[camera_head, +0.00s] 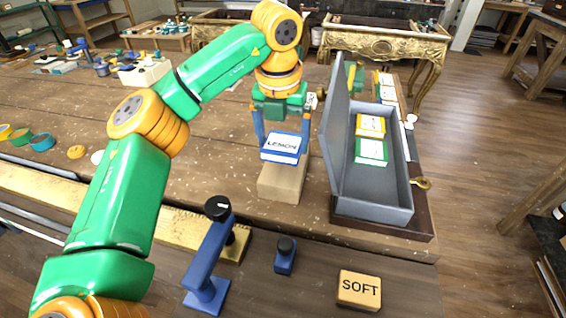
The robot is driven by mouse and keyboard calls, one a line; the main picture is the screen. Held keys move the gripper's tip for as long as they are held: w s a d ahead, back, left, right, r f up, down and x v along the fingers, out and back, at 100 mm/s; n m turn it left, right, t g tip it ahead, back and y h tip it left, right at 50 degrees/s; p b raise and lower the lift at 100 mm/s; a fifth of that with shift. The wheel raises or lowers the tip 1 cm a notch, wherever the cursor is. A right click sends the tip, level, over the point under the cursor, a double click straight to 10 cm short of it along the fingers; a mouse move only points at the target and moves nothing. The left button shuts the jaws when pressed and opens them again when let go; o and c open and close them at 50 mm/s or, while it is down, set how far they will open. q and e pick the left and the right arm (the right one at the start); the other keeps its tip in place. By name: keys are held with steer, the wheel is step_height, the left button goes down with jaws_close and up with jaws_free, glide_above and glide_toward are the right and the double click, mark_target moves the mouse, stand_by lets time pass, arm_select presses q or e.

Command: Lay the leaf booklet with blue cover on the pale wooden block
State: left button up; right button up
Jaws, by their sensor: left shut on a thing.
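The leaf booklet with blue cover (283,147) has a white label reading LEMON. It is held level between the two blue fingers of my left gripper (281,140). The gripper comes down from above and is shut on the booklet's left and right sides. The pale wooden block (282,183) is directly below the booklet in the picture, and the booklet hides the back part of its top. I cannot tell whether the booklet touches the block or hangs just above it. My right gripper is not in view.
An open grey box (390,205) stands right of the block, its lid upright between them; a yellow booklet (371,125) and a green booklet (371,151) lie inside. In front are a blue black-knobbed tool (207,262), a small blue knob piece (285,256) and a SOFT block (359,289).

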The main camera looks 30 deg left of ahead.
mark_target(282, 145)
arm_select(q)
step_height(282, 145, down, 4)
steer(key=shift+w+a+f, duration=0.1)
steer(key=shift+f, duration=0.4)
steer(key=o, duration=1.2)
steer(key=shift+r, duration=0.15)
steer(key=shift+r, duration=0.35)
steer(key=r, duration=0.3)
steer(key=s+r, duration=0.1)
steer(key=r, duration=0.1)
steer(key=shift+d+r, duration=0.2)
steer(key=shift+r, duration=0.1)
steer(key=r, duration=0.2)
steer(key=r+p, duration=0.1)
steer(key=r, duration=0.1)
steer(key=s+r, duration=0.1)
steer(key=shift+d+r+p, duration=0.1)
steer(key=shift+r+p, duration=0.2)
steer(key=shift+r, duration=0.1)
